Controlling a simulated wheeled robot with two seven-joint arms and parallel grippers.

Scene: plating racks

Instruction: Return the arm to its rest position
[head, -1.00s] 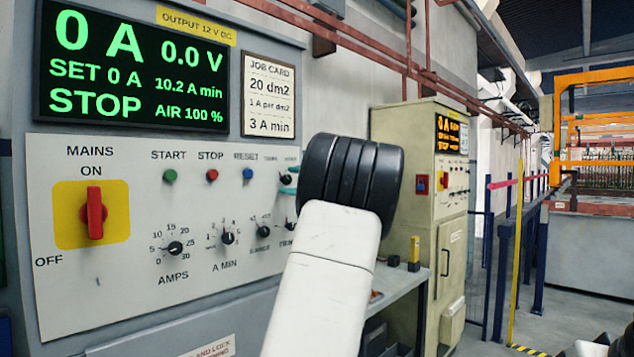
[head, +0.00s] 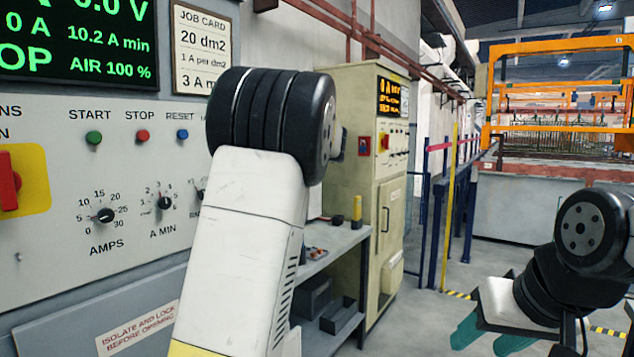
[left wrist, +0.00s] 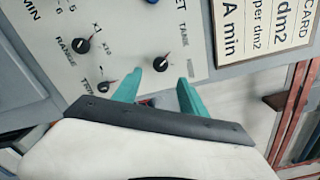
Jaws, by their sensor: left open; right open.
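My left arm rises in the middle of the head view, its black wrist joint (head: 270,122) in front of the panel's right part. It hides the left gripper there. In the left wrist view my left gripper (left wrist: 174,80) has two teal fingers apart with nothing between them. They appear over the panel's lower edge near the TANK knob (left wrist: 160,63); I cannot tell whether they touch it.
The control panel (head: 60,220) with knobs and buttons fills the left side, close to my left arm. A shelf bench (head: 340,240) and a beige cabinet (head: 352,180) stand beyond. Blue railings (head: 436,215) and an orange frame (head: 560,47) are further back. Open floor (head: 425,320) lies at centre right.

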